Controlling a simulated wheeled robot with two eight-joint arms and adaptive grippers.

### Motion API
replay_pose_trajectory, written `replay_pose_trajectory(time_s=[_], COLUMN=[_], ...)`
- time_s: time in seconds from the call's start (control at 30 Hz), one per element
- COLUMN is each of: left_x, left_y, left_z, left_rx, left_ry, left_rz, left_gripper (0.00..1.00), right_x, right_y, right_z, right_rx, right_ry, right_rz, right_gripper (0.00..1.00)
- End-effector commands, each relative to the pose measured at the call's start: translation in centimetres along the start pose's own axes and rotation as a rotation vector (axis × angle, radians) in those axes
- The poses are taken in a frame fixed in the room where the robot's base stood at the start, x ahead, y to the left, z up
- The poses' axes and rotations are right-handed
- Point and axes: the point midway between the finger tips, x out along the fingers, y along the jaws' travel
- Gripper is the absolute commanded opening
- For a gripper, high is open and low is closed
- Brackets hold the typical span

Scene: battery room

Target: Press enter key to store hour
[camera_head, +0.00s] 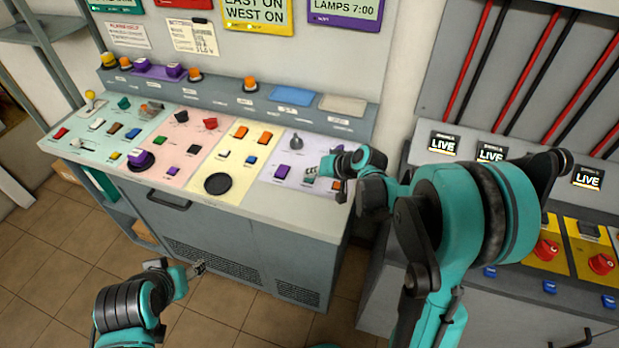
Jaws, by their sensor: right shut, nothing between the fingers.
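The control desk (190,197) has coloured panels of keys and knobs. Its lilac panel (268,178) at the right holds a purple key (282,171), a grey knob (296,142) and an orange key (336,185). No key is readable as enter. My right gripper (311,173) is shut and empty, close over the lilac panel, right of the purple key; I cannot tell whether it touches. It hides part of the panel. A purple-framed display (345,8) above reads "LAMPS 7:00". My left gripper (201,268) hangs in front of the desk; its finger opening is too small to tell.
A raised ledge (225,98) with lamps and purple buttons runs behind the panels. A black round dial (218,184) sits on the cream panel. At the right stands a grey cabinet (420,158) with "LIVE" signs and red knobs. Floor shows in front.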

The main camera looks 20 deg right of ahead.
Motion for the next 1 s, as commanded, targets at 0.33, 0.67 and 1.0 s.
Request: replay_pose_trajectory(time_s=[0.33, 0.67, 1.0], left_x=[0.1, -0.6, -0.9], left_y=[0.0, 0.0, 0.0], left_z=[0.1, -0.4, -0.7], left_rx=[0.000, 0.000, 0.000], left_ry=[0.000, 0.000, 0.000], left_rz=[0.000, 0.000, 0.000], left_gripper=[0.60, 0.60, 0.60], right_x=[0.1, -0.6, -1.1], right_y=[0.1, -0.5, -0.8], right_z=[0.1, -0.4, -0.8], right_rx=[0.000, 0.000, 0.000], right_ry=[-0.001, -0.001, -0.001], right_rz=[0.000, 0.000, 0.000], right_gripper=[0.00, 0.00, 0.00])
